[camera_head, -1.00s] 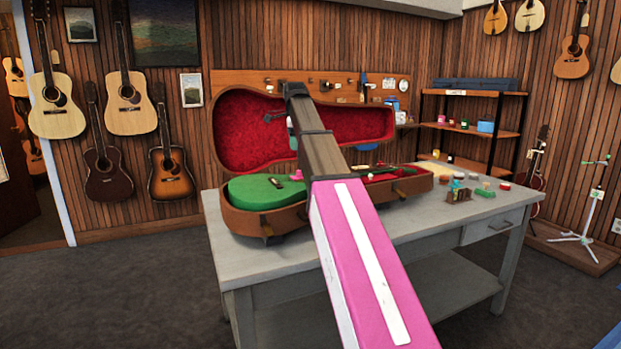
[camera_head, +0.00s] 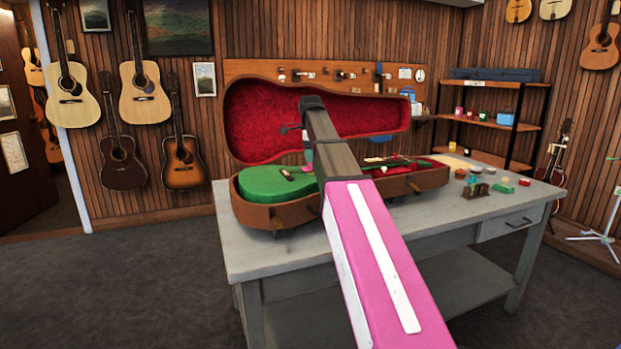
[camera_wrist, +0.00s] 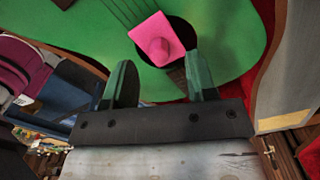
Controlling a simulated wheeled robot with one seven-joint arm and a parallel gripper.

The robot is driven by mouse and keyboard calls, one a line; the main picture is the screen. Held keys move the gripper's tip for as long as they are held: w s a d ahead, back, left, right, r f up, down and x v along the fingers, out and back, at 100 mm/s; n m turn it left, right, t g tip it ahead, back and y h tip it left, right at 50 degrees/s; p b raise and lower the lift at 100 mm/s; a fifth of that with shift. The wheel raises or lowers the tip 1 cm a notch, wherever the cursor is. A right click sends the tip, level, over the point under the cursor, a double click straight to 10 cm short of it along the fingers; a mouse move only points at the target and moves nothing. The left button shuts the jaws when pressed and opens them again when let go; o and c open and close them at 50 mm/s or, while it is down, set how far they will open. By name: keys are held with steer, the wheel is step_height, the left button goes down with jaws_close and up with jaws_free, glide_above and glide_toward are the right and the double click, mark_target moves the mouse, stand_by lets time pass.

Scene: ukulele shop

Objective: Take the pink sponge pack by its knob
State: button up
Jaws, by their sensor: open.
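The pink sponge pack (camera_wrist: 150,30) is a flat pink square with a round pink knob (camera_wrist: 161,48) on its face. In the wrist view it lies over the edge of the sound hole of a green ukulele (camera_wrist: 90,40). My gripper (camera_wrist: 158,66) is open and empty, its two dark green fingers pointing toward the pack, one on each side of the knob's line. The knob appears just beyond the fingertips; I cannot tell the exact gap. In the head view, my arm hides most of the pack's area.
The ukulele (camera_head: 270,183) lies in an open brown case (camera_head: 290,214) with a red-lined lid (camera_head: 260,120) raised behind. The case stands on a grey table (camera_head: 450,219). A small brown holder (camera_head: 474,190) and several small items sit to its right.

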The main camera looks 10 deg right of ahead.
mark_target(310, 175)
step_height(310, 175, down, 3)
steer(key=shift+r, duration=0.15)
jaws_close()
steer(key=shift+r, duration=0.15)
